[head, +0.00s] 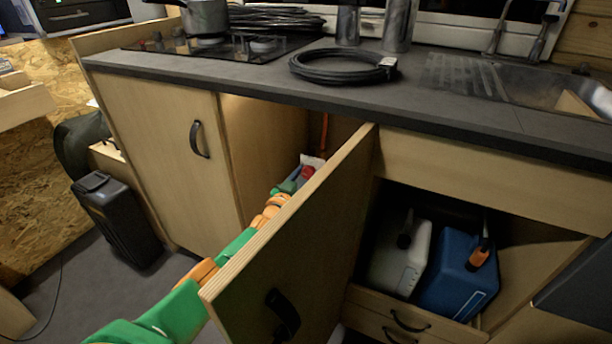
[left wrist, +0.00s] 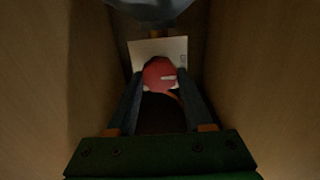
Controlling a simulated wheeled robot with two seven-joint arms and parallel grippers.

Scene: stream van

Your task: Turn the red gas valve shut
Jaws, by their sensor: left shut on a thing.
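The red gas valve (left wrist: 160,73) is a round red knob with a pale mark, in front of a white plate (left wrist: 146,47) deep in a narrow wooden cupboard. My left gripper (left wrist: 157,82) is shut on it, with one dark finger on each side of the knob. In the head view the red valve (head: 308,172) shows just beyond my left gripper (head: 297,179), partly hidden behind the open cupboard door (head: 300,240). An orange hose (head: 324,132) rises above it. My right gripper is in neither view.
The open door stands close along my left arm. Cupboard walls flank my gripper, and a grey rounded thing (left wrist: 150,10) hangs above it. The worktop (head: 440,100) is overhead. White (head: 400,258) and blue (head: 455,280) canisters stand in the right compartment.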

